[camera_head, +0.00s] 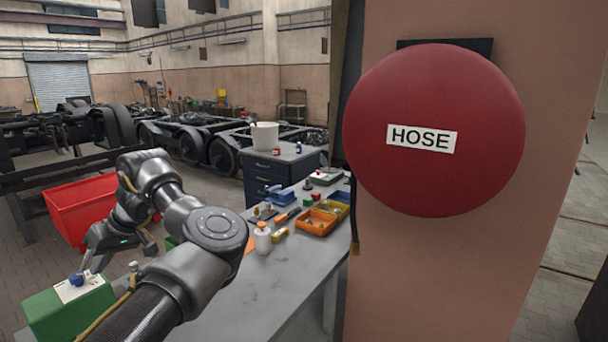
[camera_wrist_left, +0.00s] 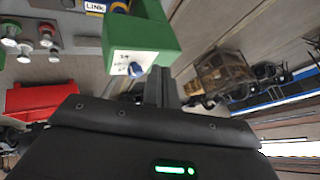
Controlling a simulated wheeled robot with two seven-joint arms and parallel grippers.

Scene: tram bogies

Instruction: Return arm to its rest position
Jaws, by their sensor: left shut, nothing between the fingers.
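My left arm reaches in from the bottom left in the head view, bent at the elbow. My left gripper (camera_head: 92,262) is partly hidden by its own arm and sits close to a green box (camera_head: 70,312) with a blue knob (camera_head: 77,279) on a white label. In the left wrist view the dark fingers (camera_wrist_left: 160,85) are together and empty, beside the green box (camera_wrist_left: 150,38) and its blue knob (camera_wrist_left: 135,69). I cannot tell whether they touch it. My right gripper is not in view.
A grey workbench (camera_head: 270,281) carries an orange tray (camera_head: 316,222), a white bottle (camera_head: 263,238) and small tools. A red bin (camera_head: 76,206) stands on the floor behind my arm. A pillar with a red HOSE reel (camera_head: 434,172) blocks the right side.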

